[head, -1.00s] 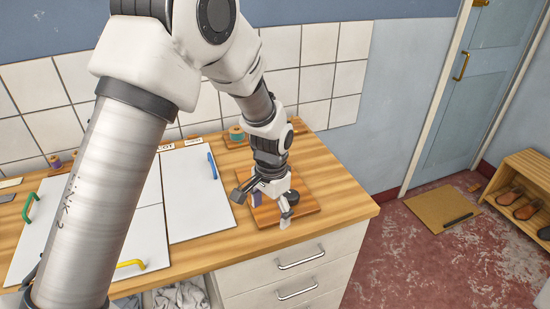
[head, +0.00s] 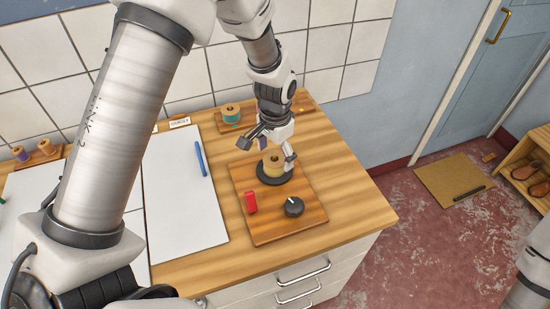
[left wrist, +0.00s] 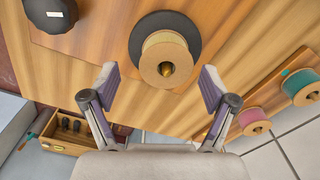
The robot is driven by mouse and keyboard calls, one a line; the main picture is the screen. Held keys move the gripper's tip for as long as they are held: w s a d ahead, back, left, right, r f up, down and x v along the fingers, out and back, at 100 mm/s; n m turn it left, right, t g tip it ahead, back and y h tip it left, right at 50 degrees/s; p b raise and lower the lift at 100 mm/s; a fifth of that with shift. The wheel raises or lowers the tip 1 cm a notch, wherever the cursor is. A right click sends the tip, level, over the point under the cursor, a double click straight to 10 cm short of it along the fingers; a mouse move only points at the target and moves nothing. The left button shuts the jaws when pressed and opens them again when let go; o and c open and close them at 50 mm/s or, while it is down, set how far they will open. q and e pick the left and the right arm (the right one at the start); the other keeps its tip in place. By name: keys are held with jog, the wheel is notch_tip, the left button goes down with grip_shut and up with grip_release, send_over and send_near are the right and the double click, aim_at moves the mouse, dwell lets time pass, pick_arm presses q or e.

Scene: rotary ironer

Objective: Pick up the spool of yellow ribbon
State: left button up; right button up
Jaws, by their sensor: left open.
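The spool of yellow ribbon (head: 272,163) stands on a dark round base on a wooden board on the counter. In the left wrist view the spool (left wrist: 166,58) shows its tan top disc and central peg, with the dark disc (left wrist: 190,27) under it. My left gripper (head: 269,149) is open above and just behind the spool. In the left wrist view its two fingers (left wrist: 158,88) are spread wide, with the spool ahead of the gap between them and nothing held. Only a piece of my right arm shows at the lower right of the head view; its gripper is out of view.
The board (head: 290,228) also bears a red switch (head: 251,203) and a black knob (head: 293,207). A white panel with a blue handle (head: 200,158) lies left.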

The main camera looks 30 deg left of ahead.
aim_at(274, 157)
pick_arm(q)
jog(key=f, duration=0.2)
jog(key=w+a+f, duration=0.1)
jog(key=f, duration=0.1)
jog(key=shift+w, duration=0.1)
jog(key=shift+s+d+r, duration=0.2)
jog(key=shift+c, duration=1)
jog(key=shift+s+r, duration=0.15)
jog(key=c, duration=1.2)
